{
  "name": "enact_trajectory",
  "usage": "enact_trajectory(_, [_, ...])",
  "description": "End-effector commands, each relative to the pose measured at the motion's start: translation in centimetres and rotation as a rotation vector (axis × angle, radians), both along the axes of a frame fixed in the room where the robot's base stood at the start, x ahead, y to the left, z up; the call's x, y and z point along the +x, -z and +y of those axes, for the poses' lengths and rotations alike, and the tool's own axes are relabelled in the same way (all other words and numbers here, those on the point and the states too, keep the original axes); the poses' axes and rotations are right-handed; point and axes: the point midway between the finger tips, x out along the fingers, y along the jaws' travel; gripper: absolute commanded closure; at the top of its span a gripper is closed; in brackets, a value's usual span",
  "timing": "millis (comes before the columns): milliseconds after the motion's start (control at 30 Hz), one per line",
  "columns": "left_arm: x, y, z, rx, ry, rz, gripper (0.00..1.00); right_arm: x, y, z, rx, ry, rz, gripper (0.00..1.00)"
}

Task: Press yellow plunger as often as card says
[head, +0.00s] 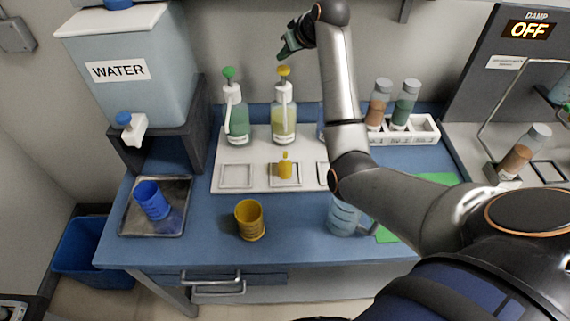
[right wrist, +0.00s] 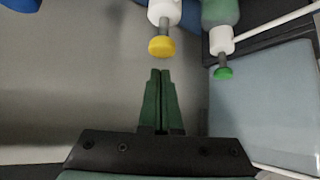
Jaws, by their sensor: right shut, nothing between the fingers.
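The yellow plunger (head: 284,71) tops a pump bottle (head: 284,118) of yellow liquid at the back of the white tray (head: 255,177). In the right wrist view the yellow plunger (right wrist: 161,46) is just beyond the fingertips. My right gripper (head: 282,55) is above the plunger, its fingers shut and empty; they also show in the right wrist view (right wrist: 160,73). A gap shows between fingertips and plunger, though exact contact is hard to judge. No readable count card shows; a green sheet (head: 437,179) is partly hidden by my right arm. My left gripper is out of view.
A green-topped pump bottle (head: 236,118) stands left of the yellow one; a blue one is mostly hidden behind my arm.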

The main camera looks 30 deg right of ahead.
Motion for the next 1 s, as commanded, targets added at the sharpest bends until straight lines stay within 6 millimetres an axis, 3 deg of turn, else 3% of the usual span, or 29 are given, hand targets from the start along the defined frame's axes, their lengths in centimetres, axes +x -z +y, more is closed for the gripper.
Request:
enact_trajectory(467, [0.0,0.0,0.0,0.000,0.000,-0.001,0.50,0.0,0.1,0.0,0.000,0.000,0.000,1.00])
enact_trajectory(1000, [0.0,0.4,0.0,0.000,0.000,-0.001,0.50,0.0,2.0,0.0,0.000,0.000,0.002,1.00])
